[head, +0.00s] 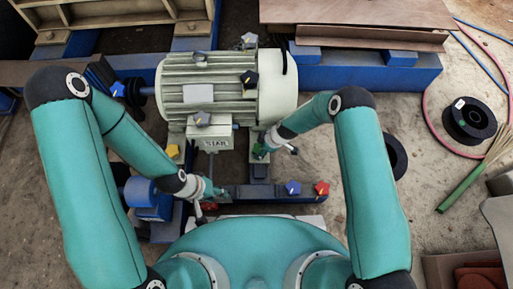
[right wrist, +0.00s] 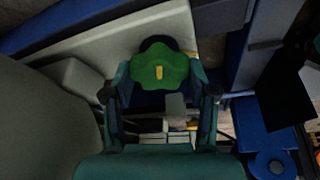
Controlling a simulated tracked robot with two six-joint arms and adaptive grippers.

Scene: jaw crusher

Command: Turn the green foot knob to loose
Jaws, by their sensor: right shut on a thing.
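The green foot knob (right wrist: 160,66) shows large in the right wrist view, a lobed green disc with a small yellow mark. My right gripper (right wrist: 161,80) has a finger on each side of it and is shut on it. In the head view the green knob (head: 258,152) is a small patch at the motor's lower right foot, mostly covered by my right gripper (head: 264,147).
A cream motor (head: 222,85) stands behind the grippers. Yellow (head: 173,151), blue (head: 293,187) and red (head: 321,188) knobs sit nearby. A blue rail (head: 262,194) runs across in front. Open concrete floor lies to the right, with a black reel (head: 469,119).

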